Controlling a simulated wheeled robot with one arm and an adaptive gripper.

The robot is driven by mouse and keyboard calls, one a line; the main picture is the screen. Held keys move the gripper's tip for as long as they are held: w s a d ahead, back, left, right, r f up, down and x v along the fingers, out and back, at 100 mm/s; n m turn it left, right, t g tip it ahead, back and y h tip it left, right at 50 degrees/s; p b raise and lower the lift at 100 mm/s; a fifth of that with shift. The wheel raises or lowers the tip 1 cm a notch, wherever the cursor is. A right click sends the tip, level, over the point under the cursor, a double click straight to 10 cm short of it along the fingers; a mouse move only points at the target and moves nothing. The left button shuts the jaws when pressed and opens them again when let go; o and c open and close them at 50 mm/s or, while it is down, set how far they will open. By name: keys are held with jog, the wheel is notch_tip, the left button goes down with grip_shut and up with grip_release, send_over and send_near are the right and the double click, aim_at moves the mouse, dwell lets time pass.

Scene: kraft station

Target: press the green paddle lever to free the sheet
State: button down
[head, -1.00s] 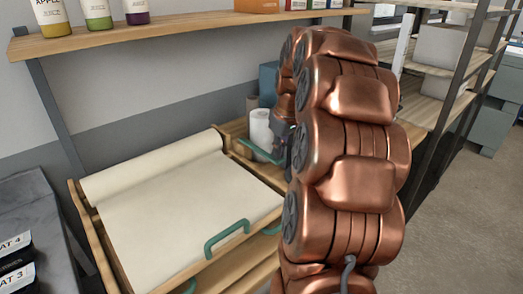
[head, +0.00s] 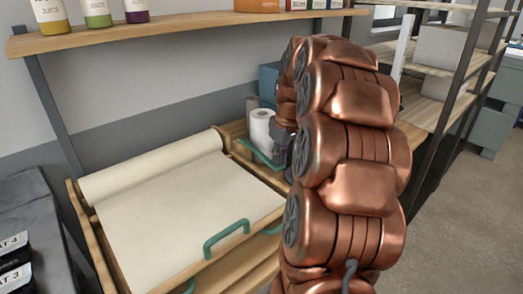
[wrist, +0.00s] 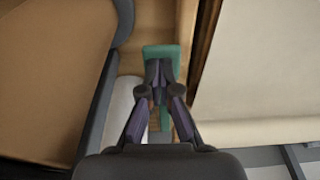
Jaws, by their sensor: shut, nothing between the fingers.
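The green paddle lever (head: 260,155) sits at the right side of the wooden paper tray, beside a white roll. In the wrist view the lever (wrist: 160,52) is partly covered by my gripper (wrist: 158,70), whose dark fingertips are together and empty over it. I cannot tell whether they touch it. In the head view my copper arm hides part of the gripper and the lever's right end. The cream sheet (head: 180,220) lies flat on the tray, running from its roll (head: 150,167) at the back; its edge also shows in the wrist view (wrist: 260,70).
Green drawer-style handles (head: 226,236) stick out along the tray's front. A white paper roll (head: 261,126) and a blue box (head: 268,82) stand behind the lever. A wooden shelf (head: 190,29) with jars runs above. A dark counter (head: 38,215) lies left.

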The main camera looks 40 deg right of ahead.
jog(key=shift+f+b, duration=0.75)
jog(key=shift+f, duration=0.85)
jog(key=shift+r, duration=0.1)
notch_tip(320, 180, up, 11)
jog(key=p, duration=0.3)
dwell(1.1)
dwell(0.4)
